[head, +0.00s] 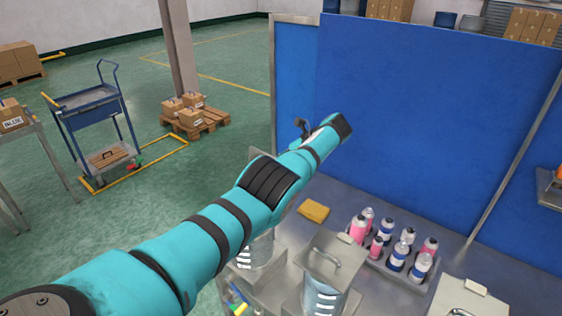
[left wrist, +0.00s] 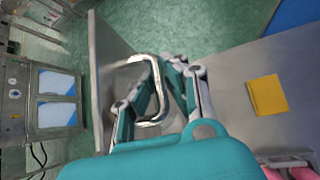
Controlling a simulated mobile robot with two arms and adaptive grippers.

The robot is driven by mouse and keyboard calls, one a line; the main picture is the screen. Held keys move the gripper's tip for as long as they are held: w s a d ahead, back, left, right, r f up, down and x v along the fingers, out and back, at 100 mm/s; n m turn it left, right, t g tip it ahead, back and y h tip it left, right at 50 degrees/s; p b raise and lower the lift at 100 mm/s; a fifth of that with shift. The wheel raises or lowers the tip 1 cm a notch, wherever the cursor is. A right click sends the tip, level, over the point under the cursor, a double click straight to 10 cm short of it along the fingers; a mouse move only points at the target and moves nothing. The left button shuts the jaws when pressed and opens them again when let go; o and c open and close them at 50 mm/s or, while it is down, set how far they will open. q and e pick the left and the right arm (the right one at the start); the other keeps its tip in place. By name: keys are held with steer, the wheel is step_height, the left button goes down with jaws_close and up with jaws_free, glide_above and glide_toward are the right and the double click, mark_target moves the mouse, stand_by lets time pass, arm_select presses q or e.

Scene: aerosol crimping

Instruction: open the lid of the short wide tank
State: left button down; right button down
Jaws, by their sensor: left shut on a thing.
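My left gripper (left wrist: 158,88) is shut on the curved metal handle (left wrist: 152,62) of a grey lid in the left wrist view. The lid (left wrist: 108,75) is a flat plate seen steeply tilted, at the left of my fingers. In the head view my left arm reaches across from the lower left and hides the gripper and most of this lid; a grey edge shows behind the arm. Below the arm is a partly hidden metal tank (head: 258,254). A second metal tank (head: 323,299) in front has its handled lid (head: 336,245) down flat. My right gripper is not in view.
A yellow sponge (head: 313,210) lies on the grey bench; it also shows in the left wrist view (left wrist: 268,95). A rack (head: 402,278) of pink and white bottles stands right of the front tank. A blue partition (head: 430,120) closes off the back of the bench.

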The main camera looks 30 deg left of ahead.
arm_select(q)
steer(key=shift+a+r, duration=0.1)
steer(key=shift+r, duration=0.05)
steer(key=c, duration=1.6)
jaws_free()
steer(key=shift+c, duration=0.2)
steer(key=s+v, duration=0.1)
steer(key=v, duration=0.6)
steer(key=shift+w+d, duration=0.25)
steer(key=shift+w, duration=0.15)
steer(key=shift+d, duration=0.1)
